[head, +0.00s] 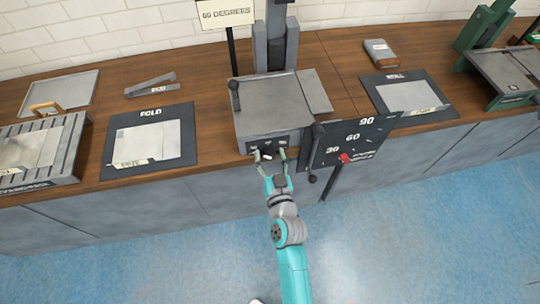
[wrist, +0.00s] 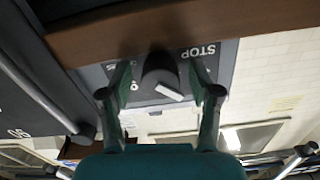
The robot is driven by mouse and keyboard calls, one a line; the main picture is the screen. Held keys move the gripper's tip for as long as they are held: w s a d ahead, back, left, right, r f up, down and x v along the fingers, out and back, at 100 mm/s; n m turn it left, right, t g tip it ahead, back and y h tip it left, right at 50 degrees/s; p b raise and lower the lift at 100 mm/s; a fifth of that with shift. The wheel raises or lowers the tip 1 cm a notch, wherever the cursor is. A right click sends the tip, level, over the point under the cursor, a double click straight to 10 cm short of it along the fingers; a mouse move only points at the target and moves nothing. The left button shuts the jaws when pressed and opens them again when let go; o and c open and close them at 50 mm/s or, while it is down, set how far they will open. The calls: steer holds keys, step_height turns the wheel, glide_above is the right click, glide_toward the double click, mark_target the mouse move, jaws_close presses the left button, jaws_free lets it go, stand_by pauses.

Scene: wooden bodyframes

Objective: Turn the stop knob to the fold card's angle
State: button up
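The fold card (head: 226,14) reads "60 DEGREES" and stands on a post behind the bending machine (head: 268,105). The stop knob (wrist: 158,72) is dark and rounded with a white pointer bar, on the machine's front panel beside the word STOP. The wrist view shows it upside down, the bar lying slanted. A partly hidden digit shows left of the knob; I cannot tell the set angle. My gripper (head: 269,157) is open in front of the panel. In the wrist view its fingers (wrist: 160,68) stand either side of the knob, with visible gaps.
A dark angle plate (head: 352,142) marked 30, 60 and 90, with a red pointer (head: 345,158), sits right of the panel. A FOLD mat (head: 177,143) lies left and another dark mat (head: 433,80) right. The blue floor before the counter is clear.

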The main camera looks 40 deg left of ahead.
steer(key=v, duration=1.2)
steer(key=shift+w, duration=0.1)
steer(key=x, duration=1)
steer(key=shift+w+a+r, duration=0.2)
steer(key=shift+w+a, duration=0.05)
steer(key=shift+a, duration=0.05)
stand_by(0.3)
